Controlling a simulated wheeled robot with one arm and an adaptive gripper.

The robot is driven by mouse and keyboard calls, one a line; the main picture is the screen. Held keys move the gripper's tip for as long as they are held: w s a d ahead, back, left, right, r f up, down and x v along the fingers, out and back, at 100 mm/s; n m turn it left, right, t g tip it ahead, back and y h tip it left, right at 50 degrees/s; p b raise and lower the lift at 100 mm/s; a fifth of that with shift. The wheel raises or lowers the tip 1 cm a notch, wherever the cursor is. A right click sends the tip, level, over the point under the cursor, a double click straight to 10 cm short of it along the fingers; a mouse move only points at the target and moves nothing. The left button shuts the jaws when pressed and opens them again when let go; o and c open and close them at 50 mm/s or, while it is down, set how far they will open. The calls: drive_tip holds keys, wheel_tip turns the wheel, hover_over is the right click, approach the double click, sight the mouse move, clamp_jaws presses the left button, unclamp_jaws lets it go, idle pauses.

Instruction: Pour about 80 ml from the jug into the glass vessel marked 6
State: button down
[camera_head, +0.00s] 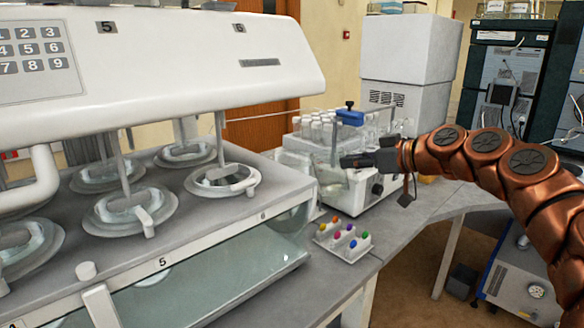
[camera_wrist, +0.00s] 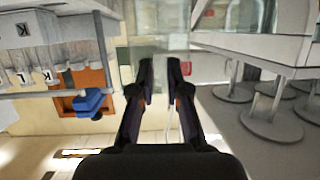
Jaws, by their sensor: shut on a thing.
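My gripper (camera_head: 352,162) reaches in from the right. It is shut on the jug (camera_head: 333,176), a clear vessel that is hard to make out against the white equipment behind it. In the wrist view the two dark fingers of my gripper (camera_wrist: 160,75) point away from the camera, with clear, greenish glass around their tips. The liquid level in the jug cannot be told. The glass vessel marked 6 (camera_head: 222,184) sits in the bath's top plate at the front right, under a stirrer shaft. The number 6 shows on the bath's front edge. The jug is right of this vessel and apart from it.
The white tester head (camera_head: 200,62) with its shafts hangs over the vessels. Other vessels (camera_head: 130,208) stand to the left. A small rack with coloured caps (camera_head: 342,240) lies on the bench (camera_head: 400,232). A sample rack with vials (camera_head: 318,130) stands behind my gripper.

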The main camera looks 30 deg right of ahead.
sight(357, 180)
drive_tip(key=shift+s+f+b, duration=0.15)
drive_tip(key=shift+f+b, duration=0.25)
drive_tip(key=shift+b, duration=0.3)
drive_tip(key=s+f+t+b, duration=0.1)
drive_tip(key=b, duration=0.6)
drive_tip(key=s+f+t+y+b, duration=0.1)
drive_tip(key=f+t+b, duration=0.1)
drive_tip(key=b, duration=0.4)
drive_tip(key=shift+s+d+b, duration=0.15)
drive_tip(key=shift+d+b, duration=0.2)
drive_tip(key=shift+s+f+t+b, duration=0.2)
drive_tip(key=shift+t+b, duration=0.1)
drive_tip(key=shift+b, duration=0.55)
